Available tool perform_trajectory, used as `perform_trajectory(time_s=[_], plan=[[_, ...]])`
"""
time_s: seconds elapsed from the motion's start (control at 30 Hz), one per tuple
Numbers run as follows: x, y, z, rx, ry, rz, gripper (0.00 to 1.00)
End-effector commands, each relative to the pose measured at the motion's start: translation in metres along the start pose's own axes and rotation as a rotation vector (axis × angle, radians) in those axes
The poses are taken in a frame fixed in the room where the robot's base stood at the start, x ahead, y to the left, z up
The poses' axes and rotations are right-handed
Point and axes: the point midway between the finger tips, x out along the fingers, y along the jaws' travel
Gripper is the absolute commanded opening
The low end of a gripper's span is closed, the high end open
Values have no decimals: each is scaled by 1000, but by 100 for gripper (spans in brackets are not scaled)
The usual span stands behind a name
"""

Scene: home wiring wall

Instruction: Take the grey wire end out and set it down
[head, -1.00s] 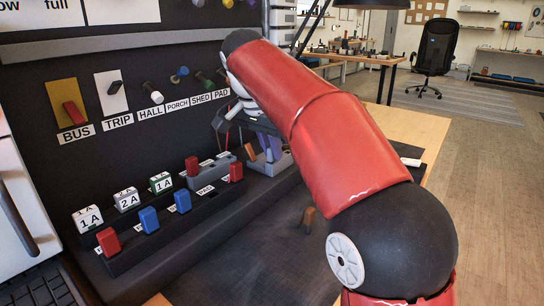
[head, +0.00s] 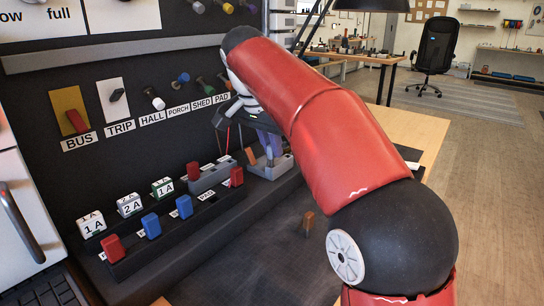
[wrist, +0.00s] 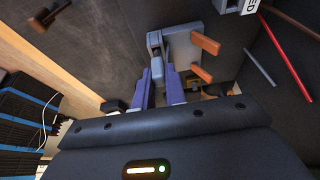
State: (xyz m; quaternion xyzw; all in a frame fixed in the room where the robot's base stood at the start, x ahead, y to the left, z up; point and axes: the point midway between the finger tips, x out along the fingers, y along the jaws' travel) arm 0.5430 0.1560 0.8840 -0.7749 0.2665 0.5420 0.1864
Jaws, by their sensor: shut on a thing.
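My gripper (wrist: 164,90) has two purple fingers closed on the grey wire end (wrist: 155,46). The wire end is a small grey piece right beside a light grey connector block (wrist: 185,42) with two orange levers (wrist: 204,43). I cannot tell whether its tip is still inside the block. In the head view, the gripper (head: 271,143) is low in front of the wall, at the connector block (head: 279,167). My red arm hides part of this area.
A small brown piece (head: 309,221) stands on the dark mat to the right; it also shows in the wrist view (wrist: 42,20). A red wire (wrist: 288,57) hangs beside the block. Red and blue switches line a dark rail (head: 160,245) at left. The front mat has free room.

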Motion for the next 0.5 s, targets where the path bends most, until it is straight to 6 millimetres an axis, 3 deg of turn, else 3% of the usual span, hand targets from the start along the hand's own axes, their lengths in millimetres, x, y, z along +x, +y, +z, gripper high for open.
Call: perform_trajectory(time_s=[0.5], plan=[[-20,0,-7,0,0,0,0]])
